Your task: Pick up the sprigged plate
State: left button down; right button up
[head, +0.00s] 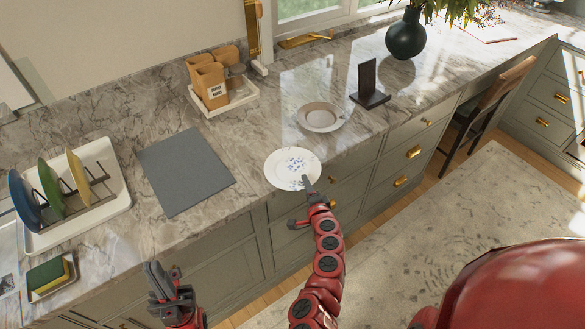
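The sprigged plate (283,164) is white with small blue sprigs. It lies near the front edge of the marble counter, right of the grey mat. My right gripper (306,184) is at the plate's front right rim, and its dark fingers overlap the rim in the head view. I cannot tell whether they are closed on it. My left gripper (164,280) is in front of the counter at the lower left, away from the plate. Its fingers look apart, with nothing between them.
A grey mat (185,170) lies left of the plate. A beige-rimmed bowl (320,117) and a dark stand (369,85) are behind it to the right. A white tray (119,203) holds a rack of coloured plates. Canisters (209,84) and a dark vase (406,36) stand farther back.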

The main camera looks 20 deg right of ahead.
grip_shut()
dwell(1.4)
